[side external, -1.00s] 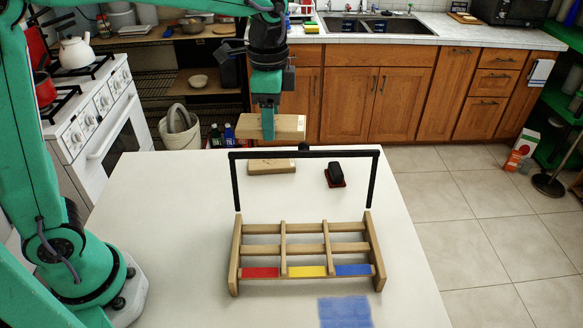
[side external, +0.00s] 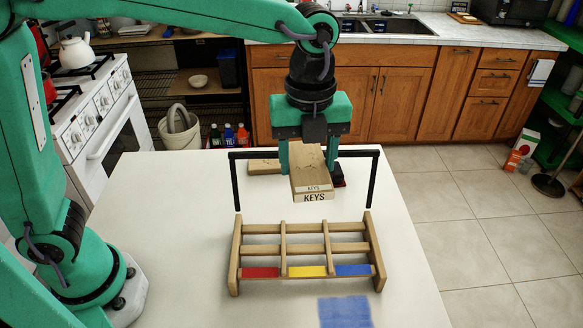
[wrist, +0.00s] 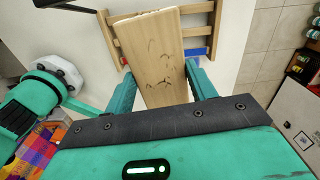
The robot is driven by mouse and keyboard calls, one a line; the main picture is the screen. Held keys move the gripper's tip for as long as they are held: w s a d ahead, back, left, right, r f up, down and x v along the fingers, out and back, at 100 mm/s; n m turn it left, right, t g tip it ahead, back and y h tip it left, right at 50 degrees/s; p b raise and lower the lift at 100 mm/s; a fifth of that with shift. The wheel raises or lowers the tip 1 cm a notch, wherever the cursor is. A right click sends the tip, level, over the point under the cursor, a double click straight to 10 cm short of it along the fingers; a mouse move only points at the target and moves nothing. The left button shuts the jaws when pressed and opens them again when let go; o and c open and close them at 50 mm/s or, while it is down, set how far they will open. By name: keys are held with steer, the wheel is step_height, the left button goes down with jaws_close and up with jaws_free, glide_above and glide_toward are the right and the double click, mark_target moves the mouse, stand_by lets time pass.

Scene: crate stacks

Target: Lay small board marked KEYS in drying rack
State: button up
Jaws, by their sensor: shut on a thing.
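My gripper (side external: 308,160) is shut on the small wooden board (side external: 310,165), with one green finger on each side. The board is off the table, its near end pointing toward the camera, with KEYS on the top face and on the end face. The wooden drying rack (side external: 262,250) stands below and nearer the camera, with red, yellow and blue marked bays in front. In the wrist view the board (wrist: 157,60) lies between the fingers (wrist: 163,85) and covers part of the rack (wrist: 197,31).
A black bar frame (side external: 373,185) stands behind the rack; the board overlaps its crossbar in the picture. Another wooden block (side external: 264,167) lies at the back of the table. A dark object (side external: 339,180) there is mostly hidden. A blue patch (side external: 345,312) marks the front tabletop.

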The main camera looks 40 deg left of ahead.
steer(key=shift+s+d+m, duration=0.25)
steer(key=shift+d+m, duration=0.2)
steer(key=shift+m, duration=0.15)
glide_above(305, 248)
step_height(305, 248, down, 10)
steer(key=shift+f, duration=0.35)
steer(key=shift+f, duration=0.2)
steer(key=shift+f, duration=2.8)
steer(key=shift+f, duration=0.65)
steer(key=o, duration=1.1)
